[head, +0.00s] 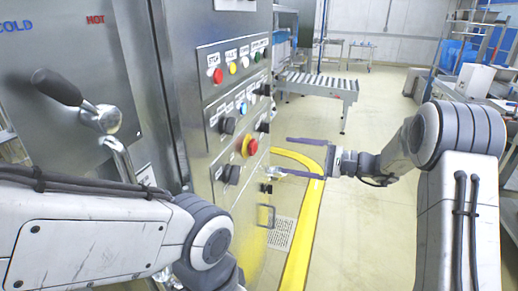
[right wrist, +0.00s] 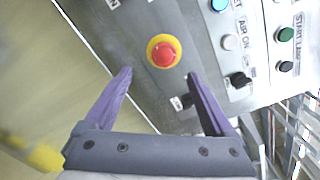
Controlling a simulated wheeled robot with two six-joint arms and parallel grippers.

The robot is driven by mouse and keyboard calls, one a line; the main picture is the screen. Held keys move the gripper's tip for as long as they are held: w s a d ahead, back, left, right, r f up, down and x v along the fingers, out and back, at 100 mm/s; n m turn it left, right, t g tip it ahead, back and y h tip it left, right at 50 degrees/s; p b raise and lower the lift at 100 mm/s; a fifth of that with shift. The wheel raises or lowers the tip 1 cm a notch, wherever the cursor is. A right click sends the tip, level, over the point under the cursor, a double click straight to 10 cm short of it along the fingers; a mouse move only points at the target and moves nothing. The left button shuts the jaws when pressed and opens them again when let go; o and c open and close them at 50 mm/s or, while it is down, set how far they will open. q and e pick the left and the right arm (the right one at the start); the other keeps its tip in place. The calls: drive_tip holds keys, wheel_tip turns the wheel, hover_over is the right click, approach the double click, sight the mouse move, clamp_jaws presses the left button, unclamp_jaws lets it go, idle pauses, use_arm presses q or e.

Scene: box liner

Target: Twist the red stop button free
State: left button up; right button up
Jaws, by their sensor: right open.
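The red stop button (head: 252,146) sits on a yellow disc on the steel panel, in the lower rows of controls. In the right wrist view the red button (right wrist: 163,54) shows face on, just beyond and between the fingertips. My right gripper (head: 281,155) is open, with its purple fingers pointing at the panel from the right. In the right wrist view its two fingers (right wrist: 158,76) are spread with nothing between them, apart from the button. My left arm crosses the lower left, and its gripper is out of the picture.
Black knobs (head: 231,174) and (head: 227,125) flank the button on the panel. Another red button (head: 217,75) is in the top row. A lever handle (head: 58,87) juts out at left.

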sight(257, 148)
drive_tip(key=p+x, duration=0.1)
drive_tip(key=x, duration=0.5)
drive_tip(key=p+x, duration=0.1)
drive_tip(key=x, duration=0.1)
drive_tip(key=shift+w+a+r+p, duration=0.3)
drive_tip(key=shift+w+a+r, duration=0.05)
drive_tip(key=shift+r, duration=0.05)
drive_tip(key=shift+w+a+f, duration=0.1)
drive_tip(key=shift+w+a, duration=0.15)
drive_tip(key=shift+a, duration=0.45)
